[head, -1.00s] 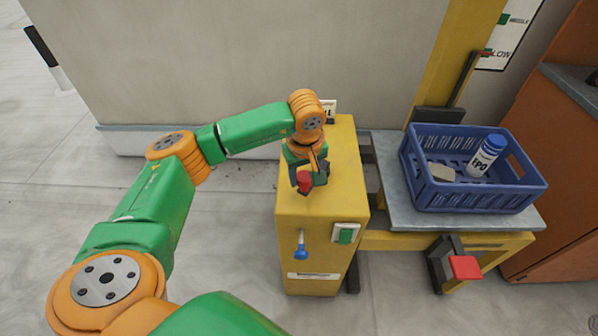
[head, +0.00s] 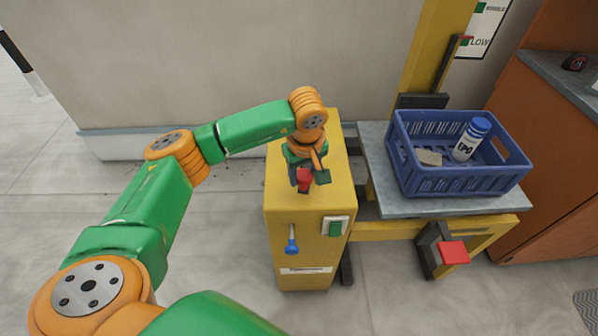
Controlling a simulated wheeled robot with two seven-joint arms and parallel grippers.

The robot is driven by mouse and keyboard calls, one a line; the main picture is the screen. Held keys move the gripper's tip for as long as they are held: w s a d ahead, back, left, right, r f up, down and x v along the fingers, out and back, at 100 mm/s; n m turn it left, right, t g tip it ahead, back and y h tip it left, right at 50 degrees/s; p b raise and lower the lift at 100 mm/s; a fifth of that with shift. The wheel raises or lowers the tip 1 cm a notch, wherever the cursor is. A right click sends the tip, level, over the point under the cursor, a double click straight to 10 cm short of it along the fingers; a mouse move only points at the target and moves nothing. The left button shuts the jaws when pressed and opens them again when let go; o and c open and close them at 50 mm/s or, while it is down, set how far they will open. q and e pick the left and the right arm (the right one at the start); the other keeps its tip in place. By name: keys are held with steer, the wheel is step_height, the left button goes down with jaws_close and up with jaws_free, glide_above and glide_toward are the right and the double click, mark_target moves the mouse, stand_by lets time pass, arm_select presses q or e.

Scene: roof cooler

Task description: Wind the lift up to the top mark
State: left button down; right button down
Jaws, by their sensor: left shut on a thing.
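My left gripper (head: 312,178) is over the top of the yellow winch box (head: 306,226), shut on the red crank knob (head: 304,180). The gripper and wrist hide most of the crank. The lift platform (head: 375,160) is a grey top on a yellow frame, right of the box. A red-tipped pointer (head: 464,40) on the yellow mast stands close to the LOW mark on the white scale board (head: 484,28). A higher green mark shows at the picture's top edge; any top mark is out of view. My right gripper is not in view.
A blue crate (head: 455,188) on the platform holds a white EPO bottle (head: 467,140) and a pale block (head: 428,157). A blue-tipped lever (head: 291,246) and a green switch (head: 335,227) are on the box front. A red pedal (head: 453,253) sticks out under the platform. An orange cabinet (head: 548,165) stands at right.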

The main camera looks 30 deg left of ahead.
arm_select(q)
steer(key=shift+d+f, duration=0.1)
steer(key=shift+d, duration=0.1)
steer(key=shift+w+d, duration=0.4)
steer(key=shift+d, duration=0.4)
steer(key=shift+w+d+b, duration=0.3)
steer(key=shift+d+b, duration=0.05)
steer(key=shift+w+d, duration=0.35)
steer(key=shift+d, duration=0.05)
steer(key=shift+w+d+b, duration=0.35)
steer(key=shift+w+d, duration=0.15)
steer(key=shift+w, duration=0.1)
steer(key=shift+w+d, duration=0.15)
steer(key=shift+w, duration=0.05)
